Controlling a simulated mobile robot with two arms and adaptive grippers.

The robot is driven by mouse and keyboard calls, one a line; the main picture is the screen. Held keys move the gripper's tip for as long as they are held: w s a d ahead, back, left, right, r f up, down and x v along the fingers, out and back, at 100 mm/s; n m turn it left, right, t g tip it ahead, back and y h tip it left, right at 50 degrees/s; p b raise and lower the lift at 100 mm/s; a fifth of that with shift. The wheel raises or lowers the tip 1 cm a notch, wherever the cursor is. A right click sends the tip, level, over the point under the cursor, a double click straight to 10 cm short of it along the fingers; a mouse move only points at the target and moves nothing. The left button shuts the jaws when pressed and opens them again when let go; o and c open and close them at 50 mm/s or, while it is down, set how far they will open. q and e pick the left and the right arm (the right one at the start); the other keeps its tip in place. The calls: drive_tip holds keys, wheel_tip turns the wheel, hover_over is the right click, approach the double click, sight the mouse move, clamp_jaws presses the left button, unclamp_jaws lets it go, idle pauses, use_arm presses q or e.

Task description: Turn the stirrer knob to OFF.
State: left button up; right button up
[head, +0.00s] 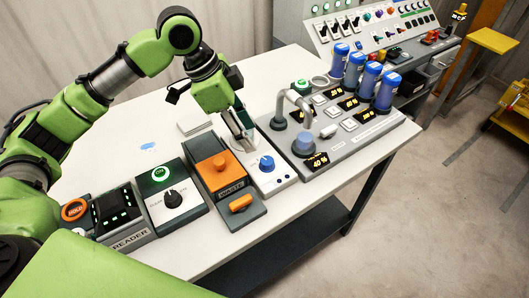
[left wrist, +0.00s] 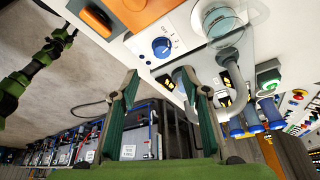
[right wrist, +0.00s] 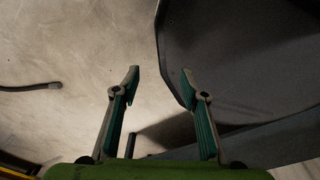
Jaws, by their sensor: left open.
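A blue knob (head: 266,163) stands on a white panel right of the WASTE unit; I take it for the stirrer knob. In the left wrist view the blue knob (left wrist: 161,47) has small printed marks beside it, too small to read surely. Its exact setting I cannot tell. My left gripper (head: 243,146) is over the same white unit, behind the knob in the head view. Its fingers (left wrist: 158,74) are apart and empty, with the knob beyond the gap, not between them. My right gripper (right wrist: 160,76) is open and empty, away from the bench top, and not visible in the head view.
The WASTE unit (head: 223,178) with orange parts is left of the knob. A unit with a black knob (head: 173,198) and green button lies farther left. At right, a grey console (head: 345,145) carries a curved pipe and blue cylinders (head: 387,91). The bench's back left is mostly clear.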

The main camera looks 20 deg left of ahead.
sight(267, 160)
use_arm(q)
drive_tip(key=x, duration=0.6)
drive_tip(key=shift+w+f, duration=0.1)
drive_tip(key=shift+w, duration=0.05)
drive_tip(key=x, duration=0.3)
drive_tip(key=shift+d+f+p, duration=0.15)
drive_tip(key=shift+f+p, duration=0.15)
drive_tip(key=shift+f, duration=0.1)
drive_tip(key=shift+d+f, duration=0.1)
drive_tip(key=shift+f, duration=0.15)
drive_tip(key=shift+w+f, duration=0.15)
drive_tip(key=shift+f, duration=0.15)
drive_tip(key=c, duration=0.9)
drive_tip(key=shift+c, duration=0.9)
use_arm(e)
drive_tip(key=shift+s+r, duration=0.4)
drive_tip(key=shift+s, duration=0.1)
